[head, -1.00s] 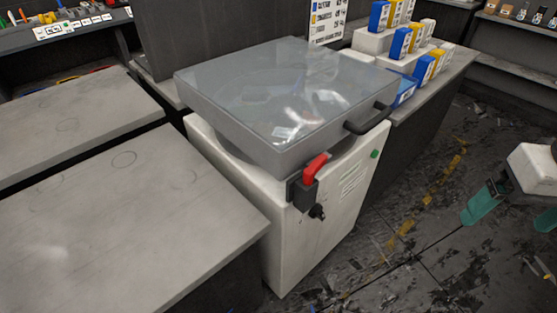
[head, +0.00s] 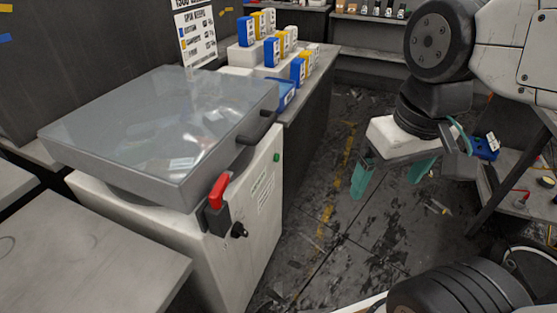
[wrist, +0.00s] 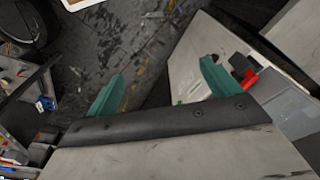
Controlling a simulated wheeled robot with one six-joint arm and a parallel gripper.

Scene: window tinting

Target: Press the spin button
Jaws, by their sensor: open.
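The white spin machine (head: 235,255) stands left of centre in the head view, its grey translucent lid (head: 165,130) down. On its front are a green button (head: 277,157) near the upper right corner, a red lever (head: 218,190) and a black knob (head: 239,230). My gripper (head: 392,180) has two green fingers spread apart with nothing between them. It hangs right of the machine, clear of it. In the wrist view the open fingers (wrist: 160,88) show, with the red lever (wrist: 246,78) beyond the right finger.
Grey tables (head: 85,265) stand at the left. A counter (head: 318,90) with blue, yellow and white boxes (head: 272,52) runs behind the machine. A shelf with small items (head: 520,190) is at the right.

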